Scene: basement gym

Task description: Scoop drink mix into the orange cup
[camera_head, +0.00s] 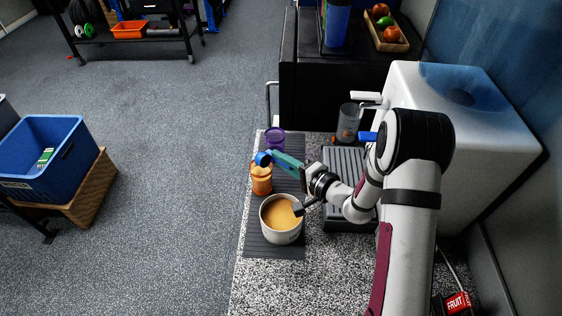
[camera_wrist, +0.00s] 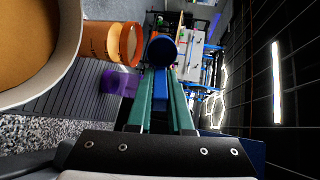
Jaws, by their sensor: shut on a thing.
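My gripper (camera_head: 283,161) is shut on a blue scoop (camera_head: 263,158); the scoop's round head shows beyond the green fingers in the wrist view (camera_wrist: 161,48). The scoop head is at the height of the orange cup's rim or above it, close to the cup (camera_head: 261,184). The cup stands upright on a dark ribbed mat and shows sideways in the wrist view (camera_wrist: 97,41). A white tub (camera_head: 281,237) of tan drink mix (camera_head: 279,213) stands in front of the cup. What the scoop holds is hidden.
A purple cup (camera_head: 273,138) stands behind the orange cup. A ribbed drip tray (camera_head: 346,215) and a clear grey container (camera_head: 348,122) are right of the mat, beside a large white dispenser (camera_head: 460,115). The speckled counter's left edge is close to the mat.

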